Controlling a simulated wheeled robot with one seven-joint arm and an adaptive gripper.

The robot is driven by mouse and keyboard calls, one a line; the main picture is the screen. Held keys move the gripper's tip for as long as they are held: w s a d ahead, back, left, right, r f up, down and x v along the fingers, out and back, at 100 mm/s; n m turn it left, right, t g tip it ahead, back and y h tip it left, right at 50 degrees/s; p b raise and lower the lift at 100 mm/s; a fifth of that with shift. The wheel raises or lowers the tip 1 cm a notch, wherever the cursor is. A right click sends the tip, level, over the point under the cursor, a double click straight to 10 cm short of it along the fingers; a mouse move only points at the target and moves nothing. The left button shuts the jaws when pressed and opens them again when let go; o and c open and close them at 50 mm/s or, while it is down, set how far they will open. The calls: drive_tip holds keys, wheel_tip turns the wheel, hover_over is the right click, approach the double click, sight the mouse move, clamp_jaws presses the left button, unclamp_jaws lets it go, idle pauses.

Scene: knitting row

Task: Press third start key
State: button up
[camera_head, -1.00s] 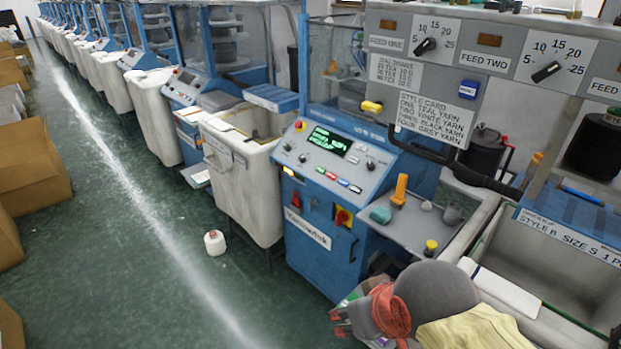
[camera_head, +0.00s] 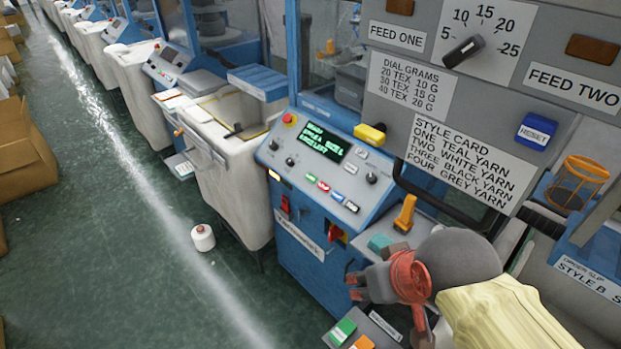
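The nearest blue knitting machine has a sloping control panel (camera_head: 272,155) with a lit green-text screen (camera_head: 325,141). Below the screen is a slanted row of small keys: a green key (camera_head: 310,177), a red key (camera_head: 323,186), a blue key (camera_head: 337,196) and a white key (camera_head: 351,206). I cannot read labels on them. My gripper (camera_head: 352,286) points left at the lower right of the panel, in front of the machine and apart from the keys. Its fingers are small and partly overlapped, so their opening is unclear. Nothing shows held.
A grey board with a dial (camera_head: 464,50), a style card (camera_head: 462,160) and a blue reset button (camera_head: 536,131) hangs at right. An orange-handled tool (camera_head: 405,213) stands on the side shelf. A white bin (camera_head: 235,185) adjoins the machine. A yarn cone (camera_head: 203,238) sits on the open floor.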

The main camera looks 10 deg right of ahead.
drive_tip(key=shift+c, duration=1.1)
drive_tip(key=c, duration=0.7)
clamp_jaws()
